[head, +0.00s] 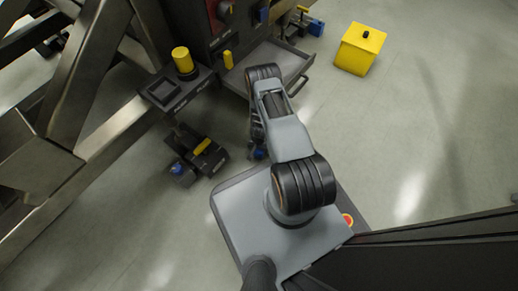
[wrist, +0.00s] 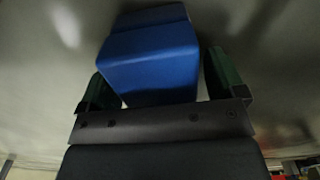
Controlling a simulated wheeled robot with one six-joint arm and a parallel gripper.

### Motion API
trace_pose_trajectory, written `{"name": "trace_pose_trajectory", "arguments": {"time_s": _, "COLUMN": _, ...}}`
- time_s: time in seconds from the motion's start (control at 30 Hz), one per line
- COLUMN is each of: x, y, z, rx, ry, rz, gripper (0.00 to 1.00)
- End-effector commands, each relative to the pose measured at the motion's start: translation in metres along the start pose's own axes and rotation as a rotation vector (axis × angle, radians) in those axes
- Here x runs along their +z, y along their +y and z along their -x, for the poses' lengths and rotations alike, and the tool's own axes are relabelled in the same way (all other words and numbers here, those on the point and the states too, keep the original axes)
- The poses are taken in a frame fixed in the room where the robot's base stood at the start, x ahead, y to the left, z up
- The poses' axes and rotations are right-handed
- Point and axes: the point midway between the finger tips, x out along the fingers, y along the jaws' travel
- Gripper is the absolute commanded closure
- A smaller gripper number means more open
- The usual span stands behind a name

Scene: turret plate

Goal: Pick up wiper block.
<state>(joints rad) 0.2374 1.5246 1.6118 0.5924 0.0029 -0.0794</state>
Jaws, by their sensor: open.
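A blue block (wrist: 150,55), which I take to be the wiper block, fills the middle of the wrist view. My gripper (wrist: 160,72) is open, with one dark green finger on each side of the block. A narrow gap shows at the right finger. The left finger overlaps the block's lower edge, and I cannot tell whether it touches. The far end of the block runs toward the top of the view. In the head view my gripper is mostly hidden behind my own arm, with a small blue patch low beside it.
A dark cabinet with an open grey drawer (head: 287,62) stands beyond my arm. A small dark stand carries a yellow cylinder (head: 183,60). A dark fixture with a yellow bar (head: 202,146) stands left of my base. A yellow box (head: 359,50) is at upper right. Floor on the right is clear.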

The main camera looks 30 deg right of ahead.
Motion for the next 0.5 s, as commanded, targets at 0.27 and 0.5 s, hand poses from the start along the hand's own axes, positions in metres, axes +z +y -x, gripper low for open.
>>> {"name": "trace_pose_trajectory", "arguments": {"time_s": 0.27, "x": 0.0002, "y": 0.0000, "z": 0.0006, "rx": 0.000, "ry": 0.000, "rz": 0.000, "gripper": 0.29}}
{"name": "trace_pose_trajectory", "arguments": {"time_s": 0.5, "x": 0.0003, "y": 0.0000, "z": 0.0006, "rx": 0.000, "ry": 0.000, "rz": 0.000, "gripper": 0.52}}
